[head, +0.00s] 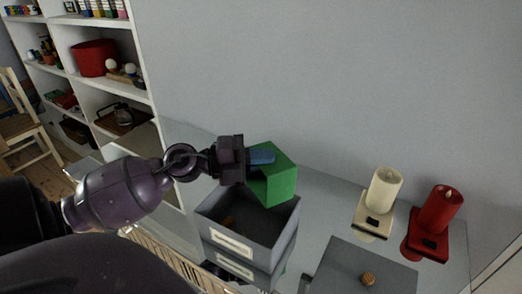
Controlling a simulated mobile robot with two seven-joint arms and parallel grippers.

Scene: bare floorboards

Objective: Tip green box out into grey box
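The green box (281,182) is tilted and stands over the back right part of the open grey box (290,232). My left gripper (262,156) reaches in from the left, its blue finger against the upper part of the green box; it appears shut on that box. The second finger is hidden. The inside of the green box is turned out of sight. The grey box has a pale label on its front, and a small orange-brown item (229,221) shows inside it. My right gripper is not in view.
The boxes are on a reflective glassy surface beside a grey wall. A grey lid-like panel with a round knob (368,279) is at the front right. A cream candle (384,190) and a red candle (440,209) stand on holders at the right. White shelves (143,69) are at left.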

